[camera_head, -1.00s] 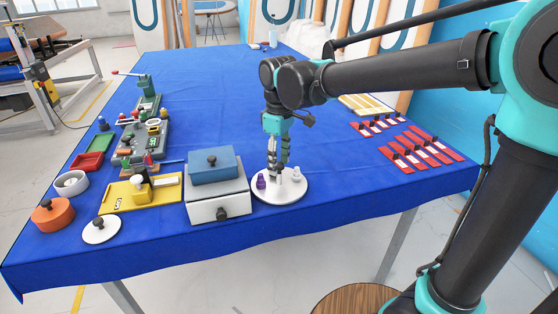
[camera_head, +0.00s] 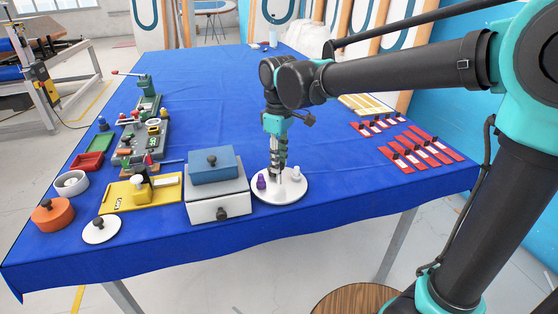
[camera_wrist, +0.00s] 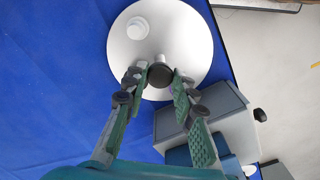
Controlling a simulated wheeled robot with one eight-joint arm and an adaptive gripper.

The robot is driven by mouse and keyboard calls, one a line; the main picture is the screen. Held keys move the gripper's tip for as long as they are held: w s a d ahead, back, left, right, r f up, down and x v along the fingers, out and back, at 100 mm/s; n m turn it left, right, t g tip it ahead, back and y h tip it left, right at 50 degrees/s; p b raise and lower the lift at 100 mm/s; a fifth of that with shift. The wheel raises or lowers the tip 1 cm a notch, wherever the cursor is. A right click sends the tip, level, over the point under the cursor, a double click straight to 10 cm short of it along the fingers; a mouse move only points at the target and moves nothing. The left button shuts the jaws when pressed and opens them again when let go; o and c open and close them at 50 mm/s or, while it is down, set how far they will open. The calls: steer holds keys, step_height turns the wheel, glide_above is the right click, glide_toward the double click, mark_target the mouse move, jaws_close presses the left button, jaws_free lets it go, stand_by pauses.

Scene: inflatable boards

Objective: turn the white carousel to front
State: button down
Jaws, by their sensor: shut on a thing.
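The white carousel (camera_head: 293,192) is a round white disc on the blue cloth, right of the grey box. It carries a purple piece (camera_head: 261,181) at its left and a white piece (camera_head: 296,174) at its right. The wrist view shows the disc (camera_wrist: 190,35) from above, with the white piece (camera_wrist: 138,27) near its edge and a dark round knob (camera_wrist: 160,75). My gripper (camera_head: 276,172) points down over the disc. In the wrist view its fingertips (camera_wrist: 159,76) are shut on the dark knob.
A grey-white box (camera_head: 205,208) with a blue box (camera_head: 212,167) on top stands close left of the carousel. Red holders (camera_head: 420,148) lie to the right. The table's front edge is close. The blue cloth behind is clear.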

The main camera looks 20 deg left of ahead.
steer(key=shift+n, duration=8.9)
steer(key=c, duration=1.2)
jaws_free()
